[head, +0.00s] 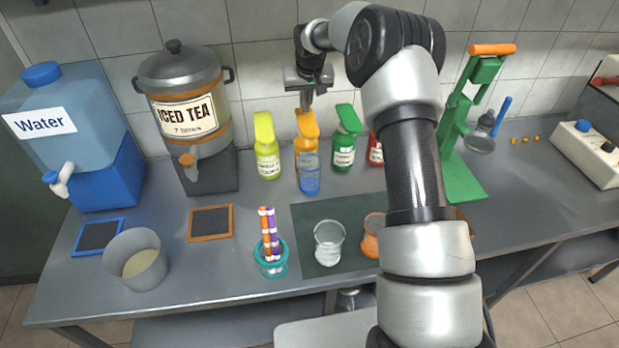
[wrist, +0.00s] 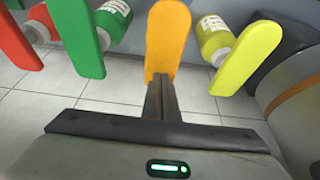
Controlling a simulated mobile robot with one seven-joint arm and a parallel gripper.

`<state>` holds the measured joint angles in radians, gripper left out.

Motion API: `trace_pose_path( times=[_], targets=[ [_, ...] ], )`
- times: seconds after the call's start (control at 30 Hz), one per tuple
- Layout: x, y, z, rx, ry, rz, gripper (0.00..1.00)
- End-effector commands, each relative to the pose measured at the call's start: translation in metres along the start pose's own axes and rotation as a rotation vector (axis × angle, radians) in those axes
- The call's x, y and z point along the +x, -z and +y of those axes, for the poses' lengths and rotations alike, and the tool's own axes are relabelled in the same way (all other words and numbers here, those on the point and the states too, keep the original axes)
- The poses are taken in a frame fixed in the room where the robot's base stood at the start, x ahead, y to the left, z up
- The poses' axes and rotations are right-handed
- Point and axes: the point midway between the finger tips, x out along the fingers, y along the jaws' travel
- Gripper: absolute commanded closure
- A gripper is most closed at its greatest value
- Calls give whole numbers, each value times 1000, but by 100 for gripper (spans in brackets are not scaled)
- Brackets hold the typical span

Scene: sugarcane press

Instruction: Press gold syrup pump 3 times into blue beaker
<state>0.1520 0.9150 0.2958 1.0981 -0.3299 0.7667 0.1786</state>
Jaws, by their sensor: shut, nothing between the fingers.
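The gold syrup pump (head: 306,123) stands at the back between the yellow-green and green pumps; its orange-gold lever top also shows in the wrist view (wrist: 168,40). The blue beaker (head: 309,181) stands upright right in front of it and hides its lower part. My gripper (head: 305,107) is shut and empty, pointing down at the gold pump's top. In the wrist view the closed fingertips (wrist: 160,82) are at the lever's end. I cannot tell whether they touch it.
Yellow-green (head: 267,150), green (head: 345,140) and red (head: 376,150) pumps stand close on both sides. A dark mat (head: 300,225) holds a clear beaker (head: 328,243) and an orange beaker (head: 373,236). A green press (head: 455,150) stands right of my arm. The left front counter is partly free.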

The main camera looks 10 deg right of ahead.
Motion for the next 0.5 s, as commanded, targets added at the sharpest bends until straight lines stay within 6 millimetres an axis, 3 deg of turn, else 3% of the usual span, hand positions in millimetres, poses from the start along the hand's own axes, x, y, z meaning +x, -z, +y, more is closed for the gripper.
trace_pose_path(
  times=[0.5],
  targets=[
    [16,-7,0,-1,0,0,100]
  ],
)
